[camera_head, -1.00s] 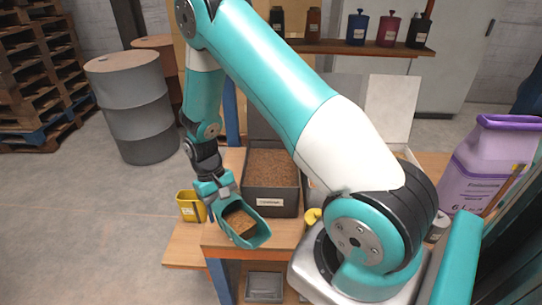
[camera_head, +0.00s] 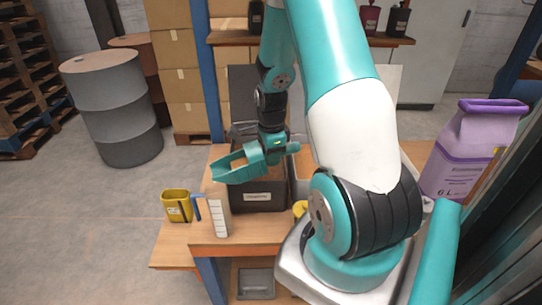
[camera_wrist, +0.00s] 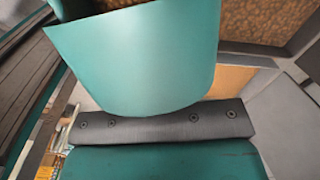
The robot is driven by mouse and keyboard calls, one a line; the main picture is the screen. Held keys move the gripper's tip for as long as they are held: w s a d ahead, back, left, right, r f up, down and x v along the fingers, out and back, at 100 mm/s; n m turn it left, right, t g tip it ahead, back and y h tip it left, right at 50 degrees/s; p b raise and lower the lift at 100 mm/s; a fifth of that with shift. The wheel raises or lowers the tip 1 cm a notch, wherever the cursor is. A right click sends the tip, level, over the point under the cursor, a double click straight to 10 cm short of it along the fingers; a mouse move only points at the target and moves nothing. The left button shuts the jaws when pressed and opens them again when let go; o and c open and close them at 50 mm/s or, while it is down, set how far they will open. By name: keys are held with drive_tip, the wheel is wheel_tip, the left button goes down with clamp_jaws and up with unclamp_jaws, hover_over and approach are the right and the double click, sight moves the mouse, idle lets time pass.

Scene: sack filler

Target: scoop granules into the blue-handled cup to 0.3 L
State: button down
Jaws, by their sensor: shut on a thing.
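My gripper (camera_head: 266,148) is shut on a teal scoop (camera_head: 236,166), which points left above the granule bin. The scoop also fills the upper middle of the wrist view (camera_wrist: 140,60), where some brown shows at its top edge; how full it is I cannot tell. The dark granule bin (camera_head: 258,199) stands on the wooden bench, its granules partly hidden by the scoop and arm.
A yellow container (camera_head: 176,206) stands left of the cup on a lower ledge. A grey tray (camera_head: 256,283) sits below the bench. A blue post (camera_head: 208,75) rises behind the bench at left.

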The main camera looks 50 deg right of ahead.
drive_tip(key=shift+w+a+r+g+h+p, duration=0.2)
drive_tip(key=shift+r+g+h+p, duration=0.2)
drive_tip(key=shift+r+p, duration=0.3)
drive_tip(key=shift+w+a+r+g+h+p, duration=0.2)
drive_tip(key=shift+r+h+p, duration=0.3)
drive_tip(key=shift+r, duration=0.35)
drive_tip(key=shift+a+r+g+h+p, duration=0.15)
drive_tip(key=shift+r+g+h+p, duration=0.25)
drive_tip(key=shift+r+h+p, duration=0.25)
drive_tip(key=w+a+r+g+h, duration=0.1)
drive_tip(key=w+a+r, duration=0.4)
drive_tip(key=r, duration=0.3)
drive_tip(key=shift+a+r+b, duration=0.25)
drive_tip(key=shift+a+b, duration=0.1)
drive_tip(key=shift+a, duration=0.4)
drive_tip(key=shift+h, duration=0.25)
drive_tip(key=shift+g, duration=0.3)
